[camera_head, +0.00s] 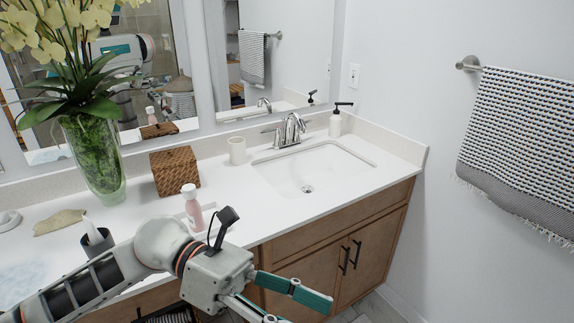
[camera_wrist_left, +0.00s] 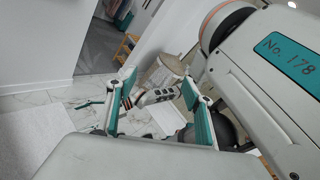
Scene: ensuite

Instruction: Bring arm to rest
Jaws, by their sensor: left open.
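My left arm comes in from the lower left of the head view, over the front edge of the counter. Its gripper (camera_head: 306,311) is in front of the wooden cabinet, low in the picture, with its teal-padded fingers apart and nothing seen between them. In the left wrist view the left gripper (camera_wrist_left: 160,82) also shows its two fingers spread. Objects behind the fingers there are too small to name surely. My right gripper is not seen in the head view.
The white counter (camera_head: 225,195) holds a pink bottle (camera_head: 193,212), a wicker box (camera_head: 175,171), a cup (camera_head: 237,150), a flower vase (camera_head: 95,155) and a soap dispenser (camera_head: 336,122). A sink (camera_head: 312,168) is at right. A towel (camera_head: 520,145) hangs on the right wall.

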